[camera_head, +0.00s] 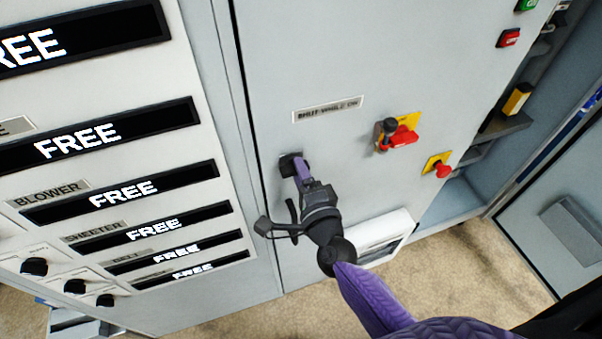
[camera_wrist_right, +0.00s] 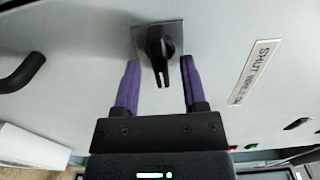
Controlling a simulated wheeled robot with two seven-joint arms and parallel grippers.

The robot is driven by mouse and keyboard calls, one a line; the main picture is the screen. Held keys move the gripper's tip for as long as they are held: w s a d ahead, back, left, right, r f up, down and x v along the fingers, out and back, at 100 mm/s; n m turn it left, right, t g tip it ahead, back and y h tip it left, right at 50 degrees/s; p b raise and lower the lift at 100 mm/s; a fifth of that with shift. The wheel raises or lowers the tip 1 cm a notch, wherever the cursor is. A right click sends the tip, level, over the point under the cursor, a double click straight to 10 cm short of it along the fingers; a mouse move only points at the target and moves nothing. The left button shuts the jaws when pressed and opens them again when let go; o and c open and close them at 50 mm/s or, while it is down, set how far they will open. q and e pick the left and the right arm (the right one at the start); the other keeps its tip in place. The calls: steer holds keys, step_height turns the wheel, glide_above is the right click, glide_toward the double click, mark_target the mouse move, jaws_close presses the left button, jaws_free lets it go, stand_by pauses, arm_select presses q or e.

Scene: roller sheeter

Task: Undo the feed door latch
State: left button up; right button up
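The feed door latch appears as a black turn knob on a square plate (camera_head: 290,163) on the grey door panel (camera_head: 330,60). In the right wrist view the black knob (camera_wrist_right: 157,50) points down in the picture. My right gripper (camera_head: 303,166) is at the latch, its purple fingers hiding part of it in the head view. In the right wrist view the open gripper (camera_wrist_right: 160,82) has one finger on each side of the knob, with visible gaps. My left gripper is not in view.
A black handle (camera_head: 268,228) lies beside my right wrist; it also shows in the wrist view (camera_wrist_right: 22,74). A red switch on a yellow plate (camera_head: 403,136) and a red button (camera_head: 442,170) are to the right. A white box (camera_head: 385,240) sits lower down.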

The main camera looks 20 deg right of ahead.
steer(key=s, duration=1)
steer(key=shift+d+b, duration=0.2)
steer(key=shift+b, duration=0.1)
